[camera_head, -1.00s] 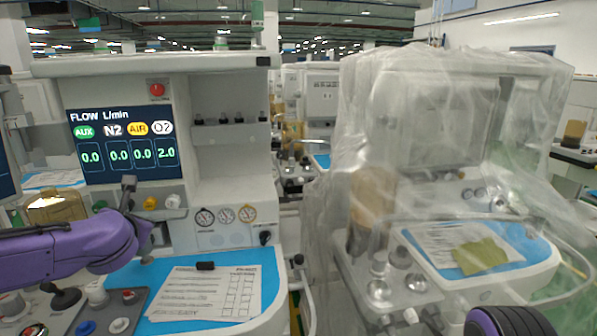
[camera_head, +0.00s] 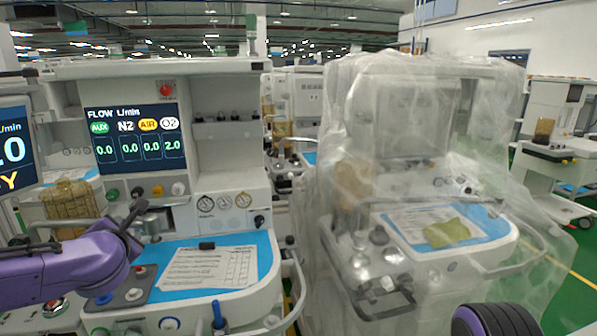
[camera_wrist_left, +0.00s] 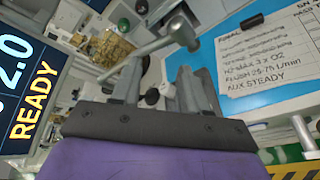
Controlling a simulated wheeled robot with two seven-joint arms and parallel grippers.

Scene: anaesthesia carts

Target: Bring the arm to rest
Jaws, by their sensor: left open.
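My left arm comes in from the left in the head view. Its left gripper (camera_head: 138,222) is open and empty, in front of the anaesthesia cart (camera_head: 225,180) with the flow screen (camera_head: 135,134). In the picture it overlaps the area below the row of knobs (camera_head: 157,190). In the left wrist view the gripper's fingers (camera_wrist_left: 160,85) stand apart with nothing held between them. Whether they touch the cart cannot be told. A dark rounded part of mine shows at the bottom right of the head view; my right gripper is not visible.
A checklist sheet (camera_head: 212,268) with a small black object (camera_head: 207,246) lies on the blue worktop (camera_head: 262,250). A plastic-wrapped cart (camera_head: 420,170) stands to the right. A screen (camera_head: 12,150) is at the left edge. Floor shows at far right.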

